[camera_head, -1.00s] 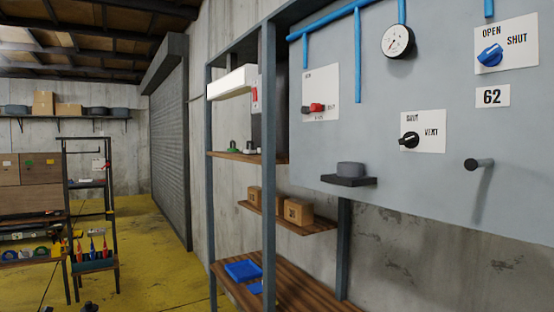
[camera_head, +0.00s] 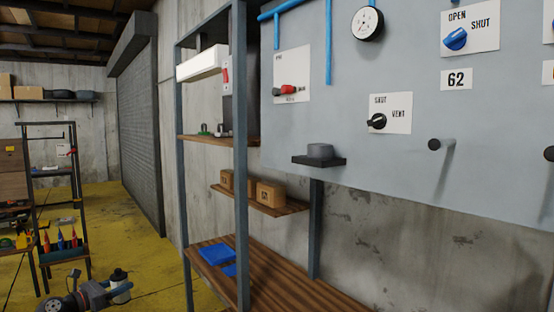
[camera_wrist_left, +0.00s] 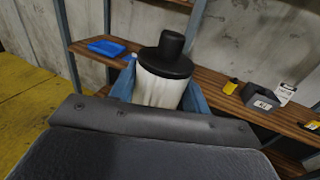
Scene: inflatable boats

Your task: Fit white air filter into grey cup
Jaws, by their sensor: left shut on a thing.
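The white air filter (camera_head: 121,291), a white cylinder with a black cap, is at the lower left of the head view. In the left wrist view the air filter (camera_wrist_left: 158,90) stands between my fingers, cap away from the palm. My left gripper (camera_head: 114,287) is shut on it, one blue-grey finger on each side. The grey cup (camera_head: 319,151) sits on a small black shelf on the grey wall panel, well apart from the filter. Its inside cannot be made out. My right gripper is not in view.
A shelf rack with a grey post (camera_head: 240,160) stands between my left gripper and the panel. It bears brown boxes (camera_head: 270,195) and a blue tray (camera_head: 216,254). A dark peg (camera_head: 436,144) sticks out of the panel right of the cup. The yellow floor at left is partly clear.

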